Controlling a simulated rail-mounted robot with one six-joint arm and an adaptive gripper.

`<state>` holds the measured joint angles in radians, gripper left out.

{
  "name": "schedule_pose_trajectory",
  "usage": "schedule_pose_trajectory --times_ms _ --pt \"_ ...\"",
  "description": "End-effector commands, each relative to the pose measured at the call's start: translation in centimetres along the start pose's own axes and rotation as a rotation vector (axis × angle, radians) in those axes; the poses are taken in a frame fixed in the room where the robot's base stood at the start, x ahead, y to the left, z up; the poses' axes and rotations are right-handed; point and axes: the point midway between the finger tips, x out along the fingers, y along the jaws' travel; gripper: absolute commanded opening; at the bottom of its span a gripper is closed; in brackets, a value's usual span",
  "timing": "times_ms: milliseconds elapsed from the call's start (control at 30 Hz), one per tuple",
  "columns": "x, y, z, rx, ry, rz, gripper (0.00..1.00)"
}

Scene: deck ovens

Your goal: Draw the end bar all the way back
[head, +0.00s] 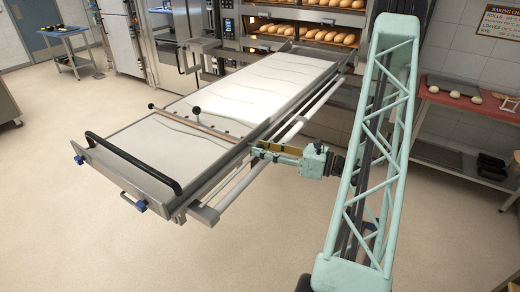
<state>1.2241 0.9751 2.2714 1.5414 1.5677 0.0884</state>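A long loader with a pale canvas belt (255,88) runs from the deck oven toward the near left. A black handle bar (133,163) spans its near end. A thin brown crossbar (195,123) with dark knobs lies across the canvas, a little farther up. I cannot tell which of the two is the end bar.
Loaves (300,31) fill the lit oven decks at the back. A red-topped table (470,102) with dough pieces stands on the right. A small blue table (62,32) stands at the far left. The floor (70,225) left of and in front of the loader is clear.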

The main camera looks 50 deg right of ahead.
Motion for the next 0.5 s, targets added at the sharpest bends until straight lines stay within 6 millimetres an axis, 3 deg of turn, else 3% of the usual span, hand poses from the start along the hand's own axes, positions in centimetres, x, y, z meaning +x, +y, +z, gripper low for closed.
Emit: schedule_pose_trajectory --times_ms 500 --pt "-4.8 0.0 0.0 0.0 0.0 -0.002 0.32"
